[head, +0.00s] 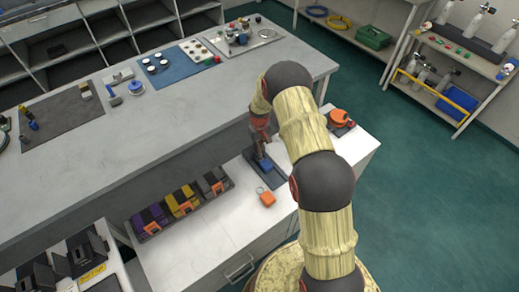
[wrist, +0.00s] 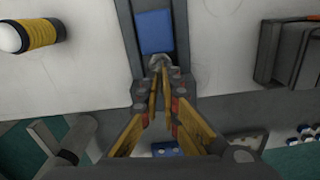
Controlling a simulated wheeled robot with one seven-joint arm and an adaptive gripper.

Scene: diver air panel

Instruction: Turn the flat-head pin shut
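A small grey metal piece, which looks like the flat-head pin (wrist: 160,61), stands at the near end of a blue block (wrist: 155,33) in the wrist view. The block is on a dark narrow plate (wrist: 124,14), which also shows on the white lower counter in the head view (head: 277,182). My gripper (wrist: 162,74) has its two yellow fingers drawn close together, with their tips at the grey piece. They appear shut on it, though its lower part is hidden. In the head view my gripper (head: 262,153) points down over the plate and hides the pin.
An orange tag with a ring (head: 267,199) lies near the plate. An orange round device (head: 340,118) sits to the right. A tray (head: 229,184) of purple, yellow and grey units is to the left. The higher grey bench (head: 190,110) rises behind.

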